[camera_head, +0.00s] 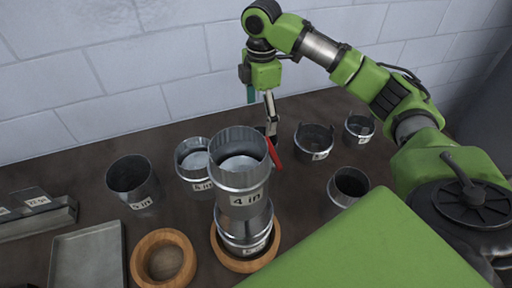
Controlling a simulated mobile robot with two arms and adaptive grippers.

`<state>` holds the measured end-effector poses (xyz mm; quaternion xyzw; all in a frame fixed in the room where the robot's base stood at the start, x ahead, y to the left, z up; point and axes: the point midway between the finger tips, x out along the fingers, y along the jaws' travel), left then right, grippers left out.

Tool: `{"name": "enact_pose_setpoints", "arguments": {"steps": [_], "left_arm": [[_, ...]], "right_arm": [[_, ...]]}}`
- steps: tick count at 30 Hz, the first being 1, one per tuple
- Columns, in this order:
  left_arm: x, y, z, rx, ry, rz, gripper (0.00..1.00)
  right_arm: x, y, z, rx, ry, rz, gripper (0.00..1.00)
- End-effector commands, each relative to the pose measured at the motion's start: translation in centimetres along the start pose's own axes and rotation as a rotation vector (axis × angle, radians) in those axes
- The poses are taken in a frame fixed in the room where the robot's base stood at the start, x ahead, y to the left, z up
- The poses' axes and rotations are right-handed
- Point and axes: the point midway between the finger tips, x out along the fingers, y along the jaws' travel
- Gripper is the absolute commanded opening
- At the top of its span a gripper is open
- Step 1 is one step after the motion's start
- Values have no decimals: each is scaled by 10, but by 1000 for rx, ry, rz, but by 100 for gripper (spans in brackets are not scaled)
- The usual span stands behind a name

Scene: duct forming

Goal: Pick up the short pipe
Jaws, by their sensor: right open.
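Several short metal pipe pieces stand on the dark table; I cannot tell which one is the short pipe. A tall one marked "4 in" (240,197) stands upright on a lower metal piece (245,243), set in a wooden ring (233,265). Other pieces are a dark-mouthed one marked "5 in" (146,193), a labelled one (190,166) behind the stack, and three at the right (313,150), (358,134), (342,197). My right gripper (269,136) is open, pointing down just behind the stack's rim, its fingers partly hidden. My left gripper is out of view.
An empty wooden ring (144,279) lies left of the stack. A grey tray (88,256) and a metal block with labelled slots (38,222) are at the far left. A white block wall (100,65) closes off the back. A green surface (365,255) covers the lower right.

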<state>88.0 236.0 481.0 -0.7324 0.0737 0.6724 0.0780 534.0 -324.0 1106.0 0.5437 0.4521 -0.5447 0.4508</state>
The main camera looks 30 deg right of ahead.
Motion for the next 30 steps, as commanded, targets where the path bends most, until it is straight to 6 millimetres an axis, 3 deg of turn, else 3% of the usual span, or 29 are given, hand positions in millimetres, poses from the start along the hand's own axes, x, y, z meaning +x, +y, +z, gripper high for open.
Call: {"name": "enact_pose_setpoints", "arguments": {"steps": [3, 9, 16, 24, 30], "left_arm": [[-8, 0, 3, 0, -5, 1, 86], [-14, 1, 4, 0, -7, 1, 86], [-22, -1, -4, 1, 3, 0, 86], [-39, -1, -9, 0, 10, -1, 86], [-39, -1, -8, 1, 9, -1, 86]], "right_arm": [[24, -1, 1, 0, -2, -5, 87], [55, -1, 0, -1, -1, -2, 87], [71, -2, 1, 0, -2, -4, 87], [109, -4, 0, -1, -2, -2, 87], [116, -3, 0, -2, -1, 1, 87]]}}
